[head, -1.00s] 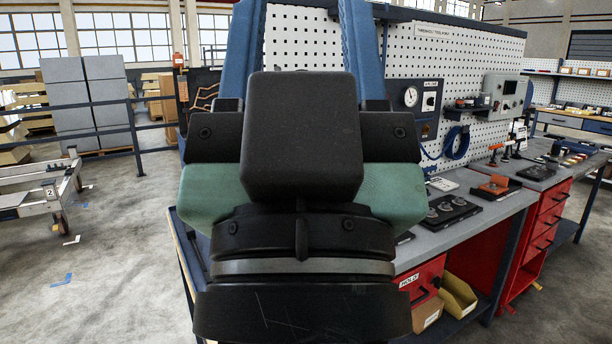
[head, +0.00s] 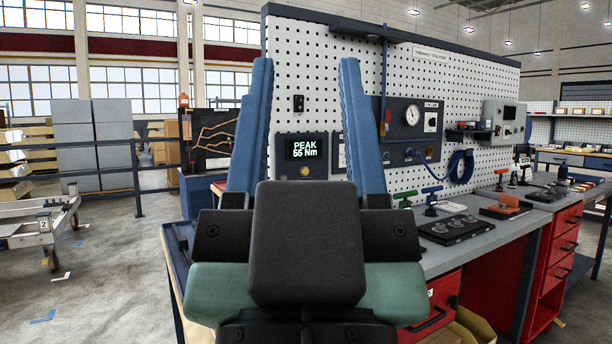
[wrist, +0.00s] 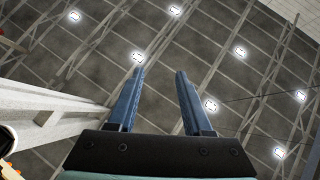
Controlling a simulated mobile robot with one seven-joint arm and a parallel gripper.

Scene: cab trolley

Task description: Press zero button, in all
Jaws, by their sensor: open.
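A dark panel (head: 290,166) on the pegboard has a lit display (head: 303,148) reading "PEAK 55 Nm". Below the display is a small yellowish round button (head: 281,171); a second small round part beside it is too small to make out. No "zero" label is readable. My gripper (head: 306,62) points up in front of the pegboard, its blue fingers apart with nothing between them. The panel shows between the fingers, with its lower part close above my dark gripper body. The wrist view shows my open gripper (wrist: 160,70) against the ceiling; the panel is not in it.
The pegboard (head: 455,95) also bears a black switch (head: 298,104), a gauge box (head: 411,130), a blue coiled hose (head: 457,167) and a grey box (head: 503,122). The grey bench top (head: 470,237) holds T-handled tools and a black tray (head: 455,229). Open floor lies at left.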

